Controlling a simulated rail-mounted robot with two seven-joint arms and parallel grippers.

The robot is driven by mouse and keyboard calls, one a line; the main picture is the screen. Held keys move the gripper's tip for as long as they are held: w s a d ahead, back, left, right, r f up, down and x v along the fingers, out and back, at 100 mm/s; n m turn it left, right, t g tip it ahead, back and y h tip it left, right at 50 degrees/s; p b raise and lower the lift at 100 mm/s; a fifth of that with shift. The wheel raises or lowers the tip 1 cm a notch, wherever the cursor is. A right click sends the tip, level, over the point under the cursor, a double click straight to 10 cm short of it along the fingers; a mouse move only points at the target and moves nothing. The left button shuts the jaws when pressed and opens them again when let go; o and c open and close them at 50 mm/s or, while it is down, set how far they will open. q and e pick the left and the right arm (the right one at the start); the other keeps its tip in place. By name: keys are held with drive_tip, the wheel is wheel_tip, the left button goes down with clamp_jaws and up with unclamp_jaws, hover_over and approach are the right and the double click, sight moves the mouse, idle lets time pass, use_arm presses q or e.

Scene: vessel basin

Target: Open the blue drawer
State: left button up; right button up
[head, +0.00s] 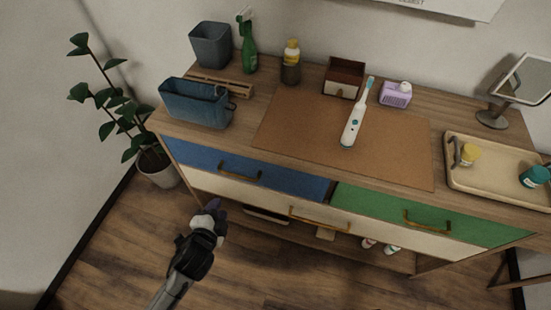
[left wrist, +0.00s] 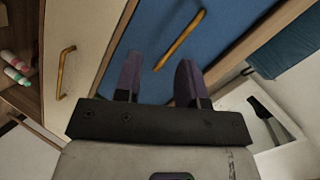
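The blue drawer (head: 248,172) is shut, flush in the upper left of the dresser front, with a brass bar handle (head: 240,175) across its middle. In the left wrist view the blue drawer front (left wrist: 213,28) and its handle (left wrist: 180,39) lie ahead of my left gripper. My left gripper (head: 214,206) is in front of and below the blue drawer in the head view. In the left wrist view my left gripper (left wrist: 160,80) has its two dark fingers apart with nothing between them, and the handle is just beyond the fingertips, apart from them. My right gripper is not in view.
A green drawer (head: 420,214) is on the right and a cream drawer (head: 290,212) with a brass handle lies below. A blue basket (head: 195,104) stands on the top's left end, near the front edge. A potted plant (head: 155,165) stands left of the dresser.

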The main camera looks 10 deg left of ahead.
sight(239, 176)
use_arm(q)
drive_tip(key=w+d+m+b, duration=0.1)
drive_tip(key=w+m, duration=0.1)
drive_tip(key=w, duration=0.2)
drive_tip(key=w+d+m+t+h+b, duration=0.1)
drive_tip(key=w+m, duration=0.1)
drive_tip(key=w, duration=0.2)
drive_tip(key=w+d+m+t+h+b, duration=0.1)
drive_tip(key=w, duration=0.3)
drive_tip(key=shift+w+d+f+m+b, duration=0.15)
drive_tip(key=shift+d+m+b, duration=0.15)
drive_tip(key=shift+d+m, duration=0.1)
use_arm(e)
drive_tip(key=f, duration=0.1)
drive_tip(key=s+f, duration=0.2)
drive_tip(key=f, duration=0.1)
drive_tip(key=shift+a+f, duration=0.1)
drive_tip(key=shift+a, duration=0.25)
use_arm(q)
clamp_jaws()
